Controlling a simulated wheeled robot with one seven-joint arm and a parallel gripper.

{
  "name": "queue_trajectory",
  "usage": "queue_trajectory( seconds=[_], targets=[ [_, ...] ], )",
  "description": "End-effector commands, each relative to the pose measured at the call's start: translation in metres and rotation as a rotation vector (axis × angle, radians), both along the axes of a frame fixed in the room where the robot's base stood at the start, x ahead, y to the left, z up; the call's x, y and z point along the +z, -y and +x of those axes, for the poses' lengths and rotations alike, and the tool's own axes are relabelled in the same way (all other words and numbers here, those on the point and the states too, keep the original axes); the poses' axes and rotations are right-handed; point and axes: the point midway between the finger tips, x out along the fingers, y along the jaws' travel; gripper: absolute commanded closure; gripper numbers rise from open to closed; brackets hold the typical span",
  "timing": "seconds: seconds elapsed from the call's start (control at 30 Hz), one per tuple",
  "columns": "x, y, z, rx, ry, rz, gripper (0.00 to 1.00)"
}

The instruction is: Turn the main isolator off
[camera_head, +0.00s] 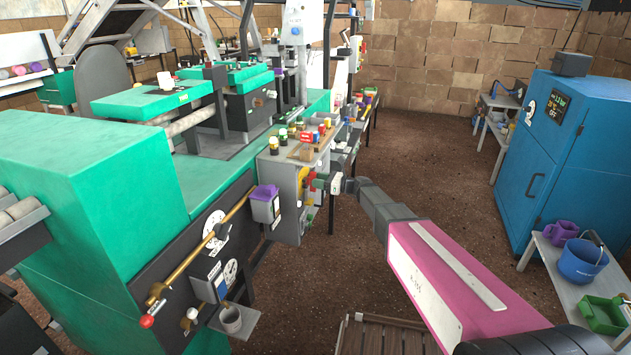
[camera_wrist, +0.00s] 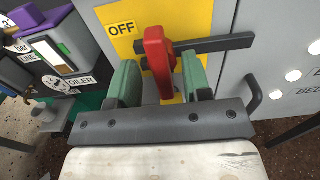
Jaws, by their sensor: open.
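The main isolator's red handle (camera_wrist: 157,55) stands out from a yellow plate (camera_wrist: 190,20) marked OFF on a grey cabinet. In the wrist view it stands roughly upright, with a dark bar (camera_wrist: 225,43) running sideways behind it. My gripper (camera_wrist: 158,80) is open, with one green finger on each side of the handle. A gap shows on both sides, though contact deeper in is hard to tell. In the head view my gripper (camera_head: 326,182) is at the front of the grey cabinet (camera_head: 287,205); the handle is mostly hidden there.
A purple-topped box (camera_head: 264,205) sits left of the cabinet, beside a brass rod (camera_head: 205,250). Coloured buttons (camera_head: 305,135) top the cabinet. A dark handle (camera_wrist: 254,95) projects right of my fingers. Open floor (camera_head: 430,180) lies toward the blue cabinet (camera_head: 570,140).

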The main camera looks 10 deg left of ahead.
Motion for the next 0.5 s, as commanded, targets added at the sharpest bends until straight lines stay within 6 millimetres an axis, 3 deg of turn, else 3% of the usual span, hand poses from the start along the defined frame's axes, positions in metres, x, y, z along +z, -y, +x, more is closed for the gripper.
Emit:
queue_trajectory(
  seconds=[0.2,0.5],
  targets=[
    [0.000,-0.016,0.002,0.000,0.000,0.000,0.55],
    [0.000,-0.017,0.001,0.000,0.001,0.000,0.55]
  ],
)
